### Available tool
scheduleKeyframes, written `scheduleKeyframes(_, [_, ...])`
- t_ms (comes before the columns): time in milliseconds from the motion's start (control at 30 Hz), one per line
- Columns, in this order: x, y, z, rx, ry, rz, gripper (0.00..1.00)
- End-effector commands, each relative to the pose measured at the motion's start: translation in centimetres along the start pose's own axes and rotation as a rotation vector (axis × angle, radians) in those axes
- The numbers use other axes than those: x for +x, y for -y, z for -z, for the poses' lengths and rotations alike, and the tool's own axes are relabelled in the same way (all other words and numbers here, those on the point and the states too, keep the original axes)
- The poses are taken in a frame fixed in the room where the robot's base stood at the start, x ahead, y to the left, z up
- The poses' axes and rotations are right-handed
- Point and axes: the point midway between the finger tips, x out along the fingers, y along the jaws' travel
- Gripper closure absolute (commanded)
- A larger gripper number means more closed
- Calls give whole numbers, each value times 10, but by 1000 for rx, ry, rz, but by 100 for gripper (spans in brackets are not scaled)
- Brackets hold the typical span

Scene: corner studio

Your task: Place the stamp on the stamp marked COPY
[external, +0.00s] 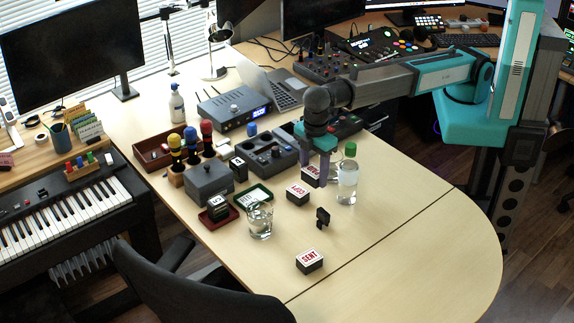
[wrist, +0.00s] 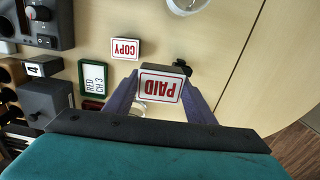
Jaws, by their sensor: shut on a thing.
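A white-topped block stamp with red PAID lettering (wrist: 161,87) is between the two purple fingers of my gripper (wrist: 162,102), which are shut on it. It looks raised above the table. In the external view my gripper (external: 316,175) points down and a finger hides part of the PAID stamp (external: 310,178). The stamp marked COPY (external: 297,190) sits on the table just in front of the held stamp. In the wrist view the COPY stamp (wrist: 125,48) lies up and left of the held one, apart from it, with a clear top.
A clear bottle with a green cap (external: 347,178) stands close to the right of my gripper. A glass (external: 260,220), a green-framed card (external: 262,193), a small black object (external: 322,218) and a SENT stamp (external: 309,260) are nearby. The table's right end is clear.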

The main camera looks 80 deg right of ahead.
Motion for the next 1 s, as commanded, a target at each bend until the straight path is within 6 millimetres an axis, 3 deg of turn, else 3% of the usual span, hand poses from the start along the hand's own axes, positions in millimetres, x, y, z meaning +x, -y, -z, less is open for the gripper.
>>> scheduleKeyframes(467, [-14, -59, 20, 8, 0, 0, 73])
scheduleKeyframes(1000, [-9, -81, -15, 54, 0, 0, 73])
